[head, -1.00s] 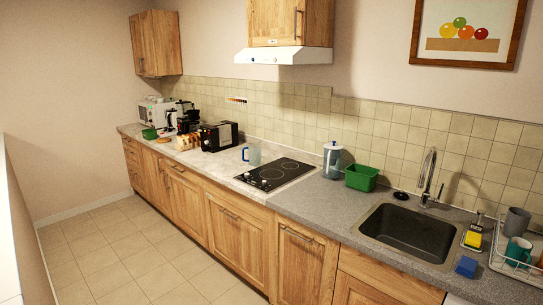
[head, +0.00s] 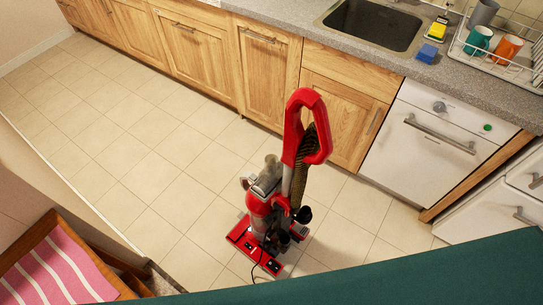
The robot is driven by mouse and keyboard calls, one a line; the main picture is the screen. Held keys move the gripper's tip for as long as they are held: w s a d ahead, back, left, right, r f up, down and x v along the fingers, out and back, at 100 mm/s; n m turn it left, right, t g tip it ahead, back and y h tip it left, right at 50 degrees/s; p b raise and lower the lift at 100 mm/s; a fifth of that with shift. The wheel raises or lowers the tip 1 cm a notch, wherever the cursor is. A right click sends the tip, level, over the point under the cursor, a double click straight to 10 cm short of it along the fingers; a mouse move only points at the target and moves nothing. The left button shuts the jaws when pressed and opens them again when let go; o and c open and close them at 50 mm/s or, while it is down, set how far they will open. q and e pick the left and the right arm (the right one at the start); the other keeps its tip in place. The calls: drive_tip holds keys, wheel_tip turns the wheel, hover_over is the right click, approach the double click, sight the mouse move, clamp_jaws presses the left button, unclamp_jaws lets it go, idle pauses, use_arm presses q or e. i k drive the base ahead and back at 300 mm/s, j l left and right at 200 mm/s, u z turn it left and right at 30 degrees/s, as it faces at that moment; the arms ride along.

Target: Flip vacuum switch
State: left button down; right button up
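A red upright vacuum cleaner (head: 266,205) stands on the tiled floor in the middle of the head view. Its red loop handle (head: 309,125) points up, and a dark hose hangs beside the handle's stem. Its red floor head (head: 245,242) rests on the tiles, with small dark parts on top and a thin black cord by it. I cannot make out for sure which part is the switch. Neither of my grippers shows in the head view.
Wooden cabinets (head: 262,70) and a white dishwasher (head: 430,140) line the wall behind the vacuum. A wooden chair with a pink striped seat (head: 52,270) is at the lower left. A dark green surface (head: 400,275) crosses the bottom right. The floor left of the vacuum is clear.

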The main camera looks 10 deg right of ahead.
sight(272, 265)
drive_tip(key=k+l, duration=0.15)
drive_tip(key=k, duration=0.3)
drive_tip(key=k+l, duration=0.15)
drive_tip(key=k, duration=0.3)
drive_tip(key=k+l, duration=0.15)
drive_tip(key=k, duration=0.25)
drive_tip(key=u, duration=0.05)
